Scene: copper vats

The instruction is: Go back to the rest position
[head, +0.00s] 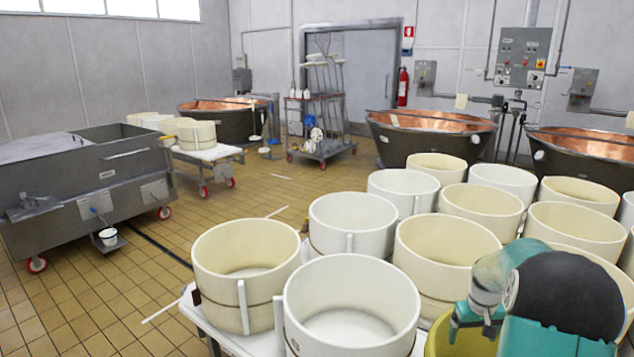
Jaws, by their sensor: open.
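My gripper (474,325) is at the lower right, at the end of my teal and black arm, which is folded close to the camera. It points down, its jaws are open and nothing shows between them. It is in front of a yellow bucket (437,345), which is partly hidden by my arm and cut off by the bottom edge. I cannot tell whether the gripper touches it.
Several round cheese moulds (335,285) crowd a white table (190,308) in front. Copper vats (408,145) stand behind. A grey steel tank (95,205), a wheeled cart (225,155) and a tool rack (322,150) stand left. Tiled floor (100,310) is open at the left.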

